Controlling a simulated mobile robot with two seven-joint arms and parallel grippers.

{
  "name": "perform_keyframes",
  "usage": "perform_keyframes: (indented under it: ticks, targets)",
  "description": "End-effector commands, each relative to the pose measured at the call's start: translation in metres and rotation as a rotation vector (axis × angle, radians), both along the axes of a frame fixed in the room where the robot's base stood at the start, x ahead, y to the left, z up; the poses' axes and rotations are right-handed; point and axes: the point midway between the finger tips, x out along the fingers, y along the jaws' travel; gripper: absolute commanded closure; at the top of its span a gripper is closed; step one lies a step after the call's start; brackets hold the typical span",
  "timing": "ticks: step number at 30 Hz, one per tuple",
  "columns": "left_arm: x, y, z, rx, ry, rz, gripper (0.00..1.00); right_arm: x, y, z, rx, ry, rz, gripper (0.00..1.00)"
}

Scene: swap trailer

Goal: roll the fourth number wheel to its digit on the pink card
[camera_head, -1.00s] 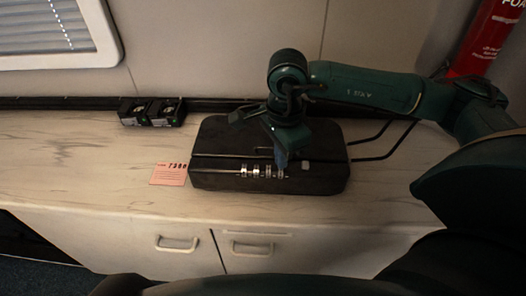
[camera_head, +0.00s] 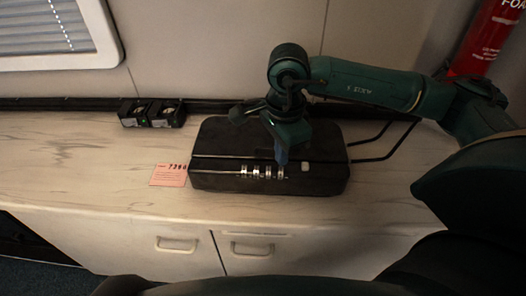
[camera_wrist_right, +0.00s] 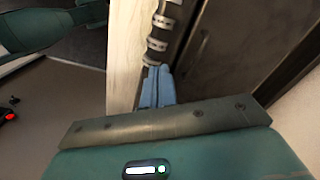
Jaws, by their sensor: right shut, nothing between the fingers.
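A dark case (camera_head: 325,182) lies on the counter with a row of number wheels (camera_head: 256,172) along its front. The fourth wheel (camera_head: 281,173) is the rightmost, and its digit is too small to read. My right gripper (camera_head: 281,161) points down at the fourth wheel, shut and empty. In the right wrist view its blue fingertips (camera_wrist_right: 158,70) are together beside the nearest wheel (camera_wrist_right: 152,60); I cannot tell whether they touch it. My left gripper is not in view.
A small white button (camera_head: 305,167) sits on the case right of the wheels. A black twin-dial device (camera_head: 151,113) stands at the back left. A red extinguisher (camera_head: 492,38) hangs at the back right. The counter (camera_head: 60,160) is clear on the left.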

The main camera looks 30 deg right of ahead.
Motion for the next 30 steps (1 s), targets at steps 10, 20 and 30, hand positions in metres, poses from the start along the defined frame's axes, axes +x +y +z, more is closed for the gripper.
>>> perform_keyframes:
  ticks: [10,20,30]
  targets:
    - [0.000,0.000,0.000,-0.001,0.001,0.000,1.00,0.000,0.000,0.001,0.000,0.000,0.000,1.00]
    - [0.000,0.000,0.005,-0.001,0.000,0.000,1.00,0.000,0.000,0.007,0.001,-0.001,0.000,1.00]
    - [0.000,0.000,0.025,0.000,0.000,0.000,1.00,0.000,0.000,0.041,0.001,-0.002,0.001,1.00]
